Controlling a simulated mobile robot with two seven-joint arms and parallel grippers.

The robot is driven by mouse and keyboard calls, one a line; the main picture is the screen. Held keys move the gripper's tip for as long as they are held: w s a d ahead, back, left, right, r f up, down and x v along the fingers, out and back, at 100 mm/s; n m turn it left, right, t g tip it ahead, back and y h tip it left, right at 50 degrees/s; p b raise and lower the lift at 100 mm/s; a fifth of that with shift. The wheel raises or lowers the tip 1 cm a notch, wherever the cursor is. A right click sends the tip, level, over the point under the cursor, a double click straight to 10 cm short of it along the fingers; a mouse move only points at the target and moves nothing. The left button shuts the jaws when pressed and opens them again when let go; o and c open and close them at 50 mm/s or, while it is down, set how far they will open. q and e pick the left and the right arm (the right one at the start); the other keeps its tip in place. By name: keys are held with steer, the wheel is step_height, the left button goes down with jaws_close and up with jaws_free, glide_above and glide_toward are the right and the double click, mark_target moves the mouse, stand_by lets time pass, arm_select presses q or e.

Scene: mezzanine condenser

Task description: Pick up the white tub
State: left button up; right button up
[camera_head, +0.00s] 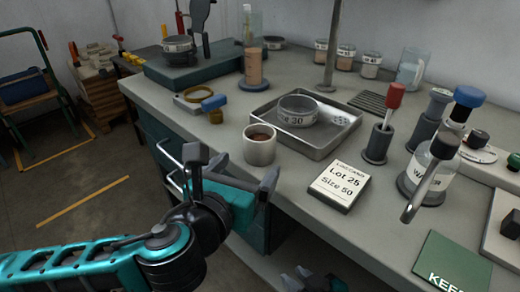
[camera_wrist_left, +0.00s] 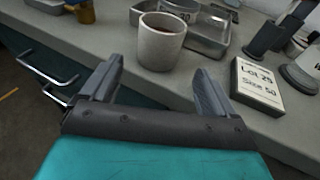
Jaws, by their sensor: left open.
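The white tub (camera_head: 259,150) is a small off-white round pot with reddish-brown contents. It stands upright near the front edge of the bench, left of the label block. It also shows in the left wrist view (camera_wrist_left: 159,45), beyond and between the fingertips. My left gripper (camera_head: 231,170) is open and empty, in front of the bench edge and short of the tub. Its two fingers (camera_wrist_left: 158,70) are spread apart and point towards the tub without visible contact. My right gripper is in neither view.
A metal tray (camera_head: 326,142) holding a round Lot 30 container (camera_head: 297,110) sits just behind the tub. A label block (camera_head: 339,186) lies to the right. A metal drawer handle (camera_head: 168,160) juts out below the bench edge.

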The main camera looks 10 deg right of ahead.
mark_target(254, 154)
arm_select(q)
steer(key=shift+r+b+x, duration=0.2)
steer(key=shift+b+x, duration=0.2)
steer(key=shift+x, duration=1.55)
steer(key=shift+r+b+x, duration=0.15)
steer(key=shift+b+x, duration=0.2)
steer(key=shift+x, duration=1.6)
steer(key=shift+w+a, duration=0.1)
steer(key=shift+a, duration=0.05)
steer(key=shift+c, duration=0.4)
steer(key=c, duration=0.9)
steer(key=shift+c, duration=0.5)
steer(key=shift+r, duration=0.15)
